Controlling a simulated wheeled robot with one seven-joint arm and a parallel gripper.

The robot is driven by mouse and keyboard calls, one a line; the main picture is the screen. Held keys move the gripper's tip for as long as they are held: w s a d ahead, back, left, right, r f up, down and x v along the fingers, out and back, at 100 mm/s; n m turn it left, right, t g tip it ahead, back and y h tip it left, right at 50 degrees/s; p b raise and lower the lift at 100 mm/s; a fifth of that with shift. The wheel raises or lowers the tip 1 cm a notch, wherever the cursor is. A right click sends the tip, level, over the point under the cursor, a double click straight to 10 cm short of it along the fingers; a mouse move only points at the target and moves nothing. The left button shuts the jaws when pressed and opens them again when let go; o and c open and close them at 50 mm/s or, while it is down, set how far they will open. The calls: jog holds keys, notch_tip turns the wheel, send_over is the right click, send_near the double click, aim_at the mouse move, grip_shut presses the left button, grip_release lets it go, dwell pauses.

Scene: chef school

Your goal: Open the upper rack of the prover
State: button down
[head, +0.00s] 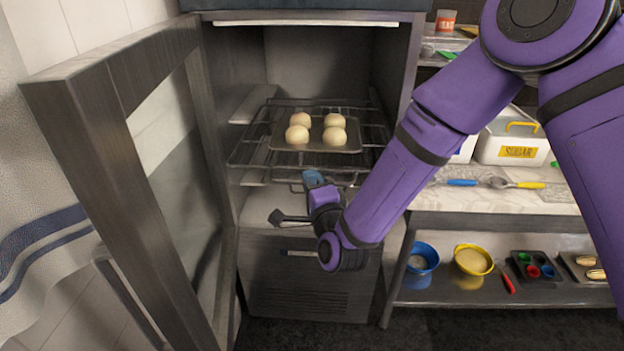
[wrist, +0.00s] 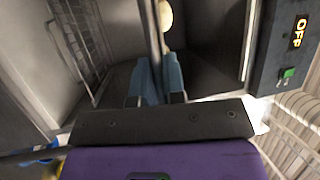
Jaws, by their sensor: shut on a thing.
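The prover (head: 222,110) stands with its glass door (head: 120,170) swung wide open to the left. Its upper rack (head: 245,153) is a dark wire shelf bearing a metal tray (head: 345,143) with several pale dough balls (head: 300,120). The rack sits inside the prover's opening. My gripper (head: 312,178) is at the rack's front edge, near the middle. In the wrist view my blue fingers (wrist: 159,80) are closed together on the thin front edge of the upper rack. The exact contact is partly hidden. One dough ball (wrist: 165,14) shows just beyond.
A lower wire rack (wrist: 75,40) shows at left in the wrist view. A lit OFF display (wrist: 300,33) and green switch (wrist: 287,73) are on the prover. At right, a marble counter (head: 455,200) holds a sugar container (head: 515,138); bowls (head: 422,258) stand below.

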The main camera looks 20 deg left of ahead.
jog(key=shift+s, duration=0.15)
jog(key=c, duration=1.2)
grip_release()
jog(key=shift+d, duration=0.1)
jog(key=v, duration=1)
jog(key=shift+s+d+f, duration=0.1)
jog(key=shift+s+d, duration=0.1)
jog(key=shift+s, duration=0.05)
jog(key=shift+w, duration=0.1)
